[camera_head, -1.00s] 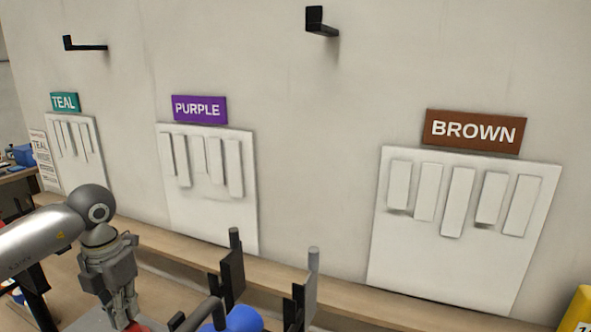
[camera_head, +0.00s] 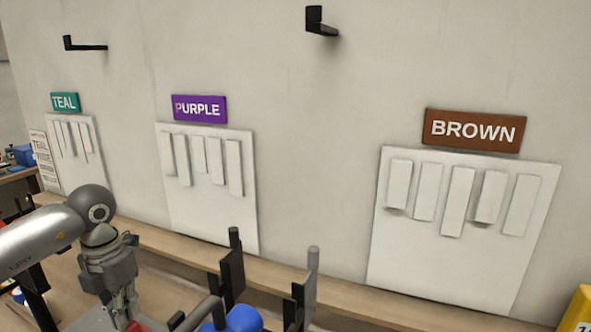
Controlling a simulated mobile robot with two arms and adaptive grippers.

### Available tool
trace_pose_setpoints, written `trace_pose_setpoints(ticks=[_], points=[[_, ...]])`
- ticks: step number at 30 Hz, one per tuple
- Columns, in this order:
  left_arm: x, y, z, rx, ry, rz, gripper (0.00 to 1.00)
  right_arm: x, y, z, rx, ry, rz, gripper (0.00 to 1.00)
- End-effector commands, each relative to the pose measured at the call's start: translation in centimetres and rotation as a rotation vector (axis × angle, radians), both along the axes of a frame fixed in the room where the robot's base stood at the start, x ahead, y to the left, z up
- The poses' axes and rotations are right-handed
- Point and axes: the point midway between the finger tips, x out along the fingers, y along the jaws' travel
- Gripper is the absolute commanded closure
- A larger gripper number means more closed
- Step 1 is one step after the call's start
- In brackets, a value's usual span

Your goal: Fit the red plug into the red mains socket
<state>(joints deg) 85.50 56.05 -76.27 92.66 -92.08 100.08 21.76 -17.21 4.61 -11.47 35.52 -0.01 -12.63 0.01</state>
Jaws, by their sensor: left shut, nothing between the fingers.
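My left gripper (camera_head: 124,312) points down at the lower left, over the bench. Its fingers are shut with nothing between them. A small part of something red (camera_head: 137,327) shows just beneath the fingertips at the bottom edge. I cannot tell whether it is the red plug or the red mains socket, or whether the fingers touch it. No other red plug or socket can be made out. My right gripper is out of view.
Wall panels with raised bars hang under TEAL (camera_head: 64,102), PURPLE (camera_head: 199,108) and BROWN (camera_head: 473,130) signs. Dark upright posts (camera_head: 232,272) and a blue rounded object (camera_head: 243,319) stand at the bottom middle. A yellow object (camera_head: 578,308) is at the lower right.

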Motion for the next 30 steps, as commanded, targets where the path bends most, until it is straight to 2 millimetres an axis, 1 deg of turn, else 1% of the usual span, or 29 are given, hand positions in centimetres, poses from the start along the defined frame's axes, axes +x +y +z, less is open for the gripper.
trace_pose_setpoints(ticks=[12, 25, 30], points=[[0.0, 0.0, -0.06, 0.0, 0.0, 0.0, 1.0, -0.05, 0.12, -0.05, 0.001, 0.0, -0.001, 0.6], [-0.01, -0.02, -0.9, 0.0, 0.0, 0.0, 1.0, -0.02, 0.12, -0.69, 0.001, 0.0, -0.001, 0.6], [-0.01, -0.02, -0.35, 0.0, 0.0, 0.0, 1.0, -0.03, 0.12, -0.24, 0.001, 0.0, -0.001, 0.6]])
